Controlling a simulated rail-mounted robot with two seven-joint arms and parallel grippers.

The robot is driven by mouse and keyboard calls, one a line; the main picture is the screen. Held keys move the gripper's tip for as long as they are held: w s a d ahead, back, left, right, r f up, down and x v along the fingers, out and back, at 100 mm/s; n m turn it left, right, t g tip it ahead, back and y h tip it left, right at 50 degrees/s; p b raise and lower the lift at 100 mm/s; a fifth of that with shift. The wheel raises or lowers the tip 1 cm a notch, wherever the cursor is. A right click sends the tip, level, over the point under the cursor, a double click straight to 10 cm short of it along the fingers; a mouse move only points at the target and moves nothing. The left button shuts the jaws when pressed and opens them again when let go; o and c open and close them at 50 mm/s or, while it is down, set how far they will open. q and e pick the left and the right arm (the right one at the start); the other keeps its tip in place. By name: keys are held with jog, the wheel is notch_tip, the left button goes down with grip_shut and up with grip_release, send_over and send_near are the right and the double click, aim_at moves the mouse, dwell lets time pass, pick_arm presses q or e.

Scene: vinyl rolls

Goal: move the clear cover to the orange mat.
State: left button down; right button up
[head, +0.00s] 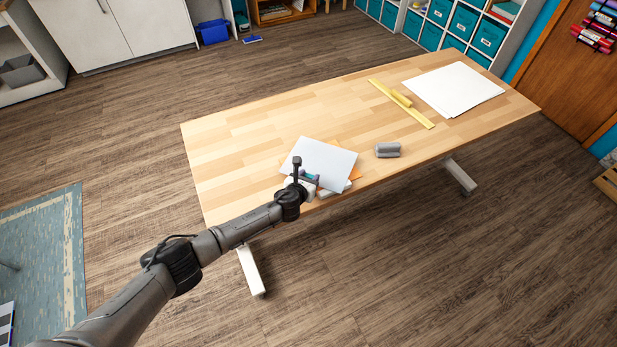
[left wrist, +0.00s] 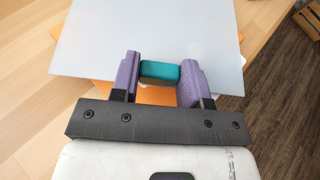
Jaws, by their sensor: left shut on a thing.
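The clear cover (head: 327,160) is a pale, flat sheet near the table's front edge. It also fills the upper middle of the left wrist view (left wrist: 150,30). A teal block (left wrist: 160,72) at its near edge looks like its grip. My left gripper (head: 304,178) has purple fingers, one on each side of the teal block, and is shut on it. The orange mat (head: 355,173) shows as slivers beyond and below the cover; most of it is hidden. I cannot tell whether the cover touches the mat. My right gripper is not in view.
A grey block (head: 387,150) lies right of the cover. A yellow ruler strip (head: 415,112) with a yellow roll (head: 401,98) and white sheets (head: 453,88) lie farther right. The table's (head: 240,140) left part is clear.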

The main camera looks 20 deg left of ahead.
pick_arm(q)
jog(key=shift+r, duration=0.1)
dwell(0.6)
jog(key=shift+f+b, duration=0.3)
jog(key=shift+f, duration=0.05)
jog(key=shift+r+p, duration=0.4)
jog(key=shift+p, duration=0.1)
jog(key=shift+f, duration=0.15)
jog(key=shift+f+b, duration=0.3)
jog(key=shift+b, duration=0.1)
jog(key=shift+r, duration=0.1)
